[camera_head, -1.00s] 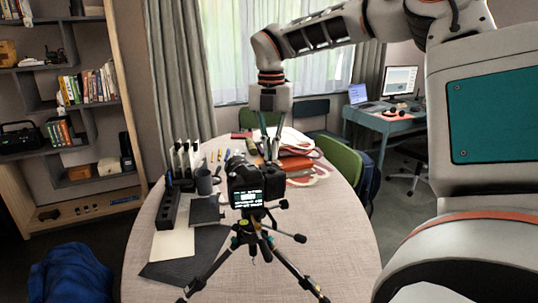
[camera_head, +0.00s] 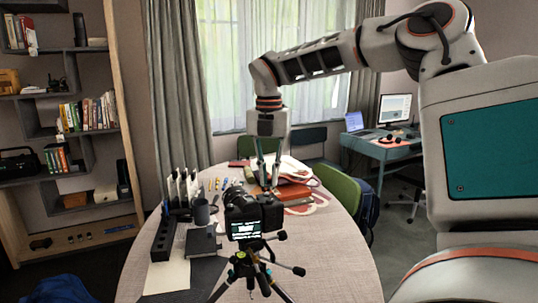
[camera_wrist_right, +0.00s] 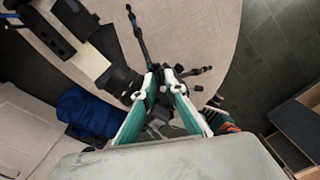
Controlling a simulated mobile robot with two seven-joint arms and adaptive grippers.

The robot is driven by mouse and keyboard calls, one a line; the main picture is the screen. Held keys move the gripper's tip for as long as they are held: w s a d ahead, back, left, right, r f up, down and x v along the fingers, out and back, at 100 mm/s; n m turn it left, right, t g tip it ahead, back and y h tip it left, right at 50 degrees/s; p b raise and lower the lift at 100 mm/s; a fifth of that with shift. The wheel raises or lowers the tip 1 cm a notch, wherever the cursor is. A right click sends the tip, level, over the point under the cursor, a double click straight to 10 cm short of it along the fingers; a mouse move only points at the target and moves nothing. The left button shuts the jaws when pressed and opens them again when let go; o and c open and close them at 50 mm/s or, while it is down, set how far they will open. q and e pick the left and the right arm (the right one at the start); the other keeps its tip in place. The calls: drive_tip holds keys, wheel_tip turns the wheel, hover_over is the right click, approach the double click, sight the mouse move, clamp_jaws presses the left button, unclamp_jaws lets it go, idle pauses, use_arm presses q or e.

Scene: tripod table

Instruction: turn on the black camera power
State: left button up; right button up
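The black camera (camera_head: 252,216) stands on a tripod (camera_head: 250,262) at the front of the round table, its lit rear screen facing me and its lens pointing away. My right gripper (camera_head: 268,186) points down just above and behind the camera's right part. I cannot tell whether it touches. In the right wrist view my right gripper (camera_wrist_right: 161,76) shows a narrow gap between its fingertips, with nothing held. The power switch cannot be made out. My left gripper is not in view.
A green chair (camera_head: 338,187) stands at the right. The table's right front is clear.

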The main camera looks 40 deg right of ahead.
wheel_tip(320, 180, up, 11)
drive_tip(key=shift+f, duration=0.15)
idle(0.7)
